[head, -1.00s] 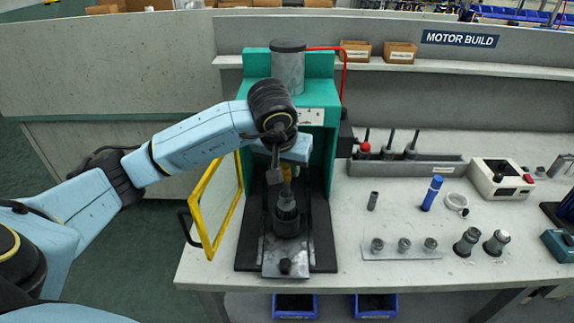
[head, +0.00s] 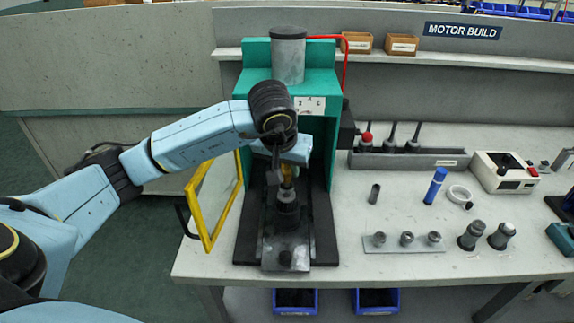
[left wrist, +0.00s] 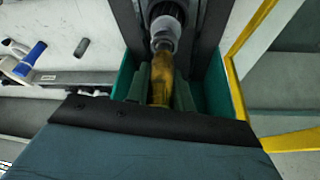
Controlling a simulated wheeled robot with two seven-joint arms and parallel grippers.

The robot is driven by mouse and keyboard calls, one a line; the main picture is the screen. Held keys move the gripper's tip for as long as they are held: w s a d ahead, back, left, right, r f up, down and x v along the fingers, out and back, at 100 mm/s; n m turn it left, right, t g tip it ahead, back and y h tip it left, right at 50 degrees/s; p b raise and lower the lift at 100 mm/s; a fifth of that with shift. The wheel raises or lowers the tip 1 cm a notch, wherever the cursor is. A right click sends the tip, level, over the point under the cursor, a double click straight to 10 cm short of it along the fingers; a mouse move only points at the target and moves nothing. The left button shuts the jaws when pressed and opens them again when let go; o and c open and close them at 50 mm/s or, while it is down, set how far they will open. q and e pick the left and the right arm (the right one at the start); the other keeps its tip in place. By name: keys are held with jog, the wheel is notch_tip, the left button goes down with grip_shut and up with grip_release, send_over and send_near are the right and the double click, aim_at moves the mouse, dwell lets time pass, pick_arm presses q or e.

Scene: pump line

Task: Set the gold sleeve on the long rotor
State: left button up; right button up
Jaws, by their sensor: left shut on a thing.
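My left gripper (head: 287,163) is inside the green press and shut on the gold sleeve (head: 289,174). In the left wrist view the sleeve (left wrist: 161,86) is upright between the two fingers (left wrist: 160,90). A dark rotor (head: 287,198) stands upright in the press, directly below the sleeve. It also shows in the left wrist view (left wrist: 166,12), with a light grey part at the sleeve's end. The sleeve is in line with the rotor and at its shaft. I cannot tell how far it is around the shaft. My right gripper is not in view.
The green press (head: 258,82) surrounds the gripper closely, with its grey ram (head: 288,58) above. A yellow-framed door (head: 206,205) stands open at the left. A rack (head: 410,160) with several shafted parts, a blue pen-like tool (head: 435,186) and grey parts stand at the right.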

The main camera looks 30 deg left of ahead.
pick_arm(q)
jog(key=shift+f+b, duration=0.55)
jog(key=shift+f, duration=0.15)
jog(key=shift+f, duration=0.1)
jog(key=o, duration=1.1)
jog(key=shift+r+p, duration=1.75)
jog(key=shift+r, duration=1.3)
jog(key=shift+s+f, duration=0.1)
